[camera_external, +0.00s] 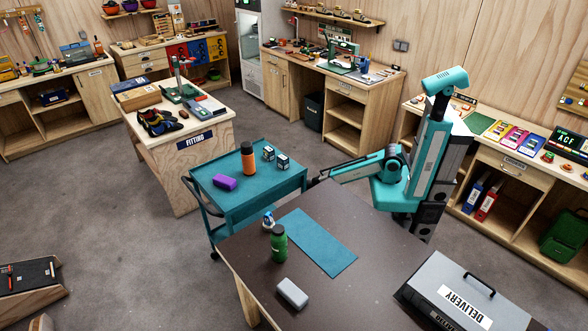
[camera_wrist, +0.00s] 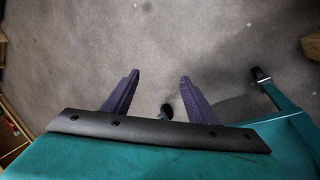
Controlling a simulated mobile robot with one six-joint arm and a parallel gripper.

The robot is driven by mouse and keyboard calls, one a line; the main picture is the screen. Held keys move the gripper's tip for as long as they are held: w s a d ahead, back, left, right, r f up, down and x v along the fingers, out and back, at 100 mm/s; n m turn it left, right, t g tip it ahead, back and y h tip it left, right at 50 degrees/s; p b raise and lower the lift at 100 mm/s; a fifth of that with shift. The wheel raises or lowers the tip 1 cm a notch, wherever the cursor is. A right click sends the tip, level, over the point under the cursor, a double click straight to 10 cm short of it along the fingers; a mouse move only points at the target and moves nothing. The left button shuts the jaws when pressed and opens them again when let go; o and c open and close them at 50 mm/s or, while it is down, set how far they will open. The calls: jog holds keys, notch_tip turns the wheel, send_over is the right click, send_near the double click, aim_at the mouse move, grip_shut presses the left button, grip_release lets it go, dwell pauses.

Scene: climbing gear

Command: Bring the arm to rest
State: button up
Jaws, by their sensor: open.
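My arm stands at the right of the dark-topped table in the external view, its teal forearm reaching left. My gripper (camera_external: 313,182) is at the end of it, by the right edge of the teal cart (camera_external: 228,204); its fingers are small and partly hard to make out there. In the wrist view my gripper (camera_wrist: 159,77) is open, with two dark purple fingers apart and nothing between their tips but grey floor (camera_wrist: 150,35).
The cart carries an orange bottle (camera_external: 248,158), a purple case (camera_external: 225,182) and two small boxes. The dark table (camera_external: 345,292) holds a teal mat (camera_external: 318,243), green bottle (camera_external: 279,244), grey case (camera_external: 292,293) and delivery box (camera_external: 465,290). Shelving (camera_external: 520,187) stands right of my arm.

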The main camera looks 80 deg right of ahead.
jog(key=s+a+r+g+y+p, duration=0.1)
jog(key=s+a+g+y+p, duration=0.3)
jog(key=s+a, duration=1.5)
jog(key=s+g+p, duration=0.1)
jog(key=s+g, duration=0.1)
jog(key=s, duration=0.1)
jog(key=shift+s+y, duration=0.3)
jog(key=shift+s, duration=0.05)
